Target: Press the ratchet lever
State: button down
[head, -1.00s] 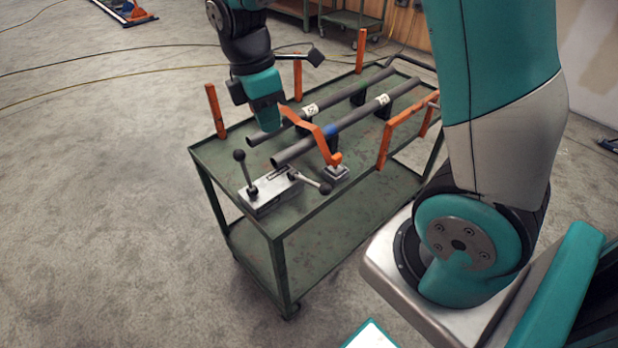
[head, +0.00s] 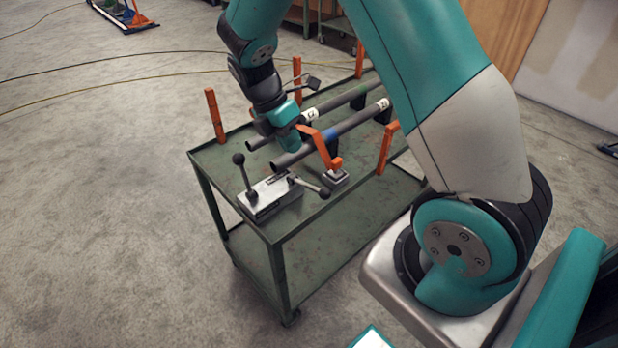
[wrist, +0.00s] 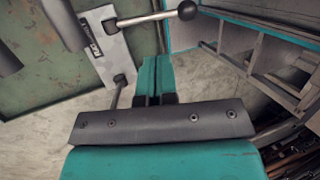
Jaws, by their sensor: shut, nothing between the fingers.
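A pale metal block (head: 268,194) with two ball-ended levers sits at the cart's near left corner. One lever (head: 244,178) stands up with a dark knob at its top. The other lever (head: 309,186) lies low toward the right; in the wrist view it reaches right to a dark ball (wrist: 187,10). I cannot tell which one is the ratchet lever. My gripper (wrist: 153,75) is shut and empty, seen just below the block in the wrist view. The upright lever's rod (wrist: 118,90) passes behind it, its knob hidden. In the head view my gripper (head: 289,126) is above the pipe ends.
Two dark pipes (head: 345,127) lie along the green cart (head: 212,157). An orange bent bar (head: 322,150) rises by a small silver block (head: 336,178). Orange posts (head: 214,115) stand at the cart's edges. The floor left of the cart is clear.

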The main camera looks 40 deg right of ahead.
aim_at(312, 187)
jog(key=x, duration=1)
jog(key=shift+d+f+p, duration=0.1)
jog(key=shift+f+p, duration=0.2)
jog(key=shift+s, duration=0.1)
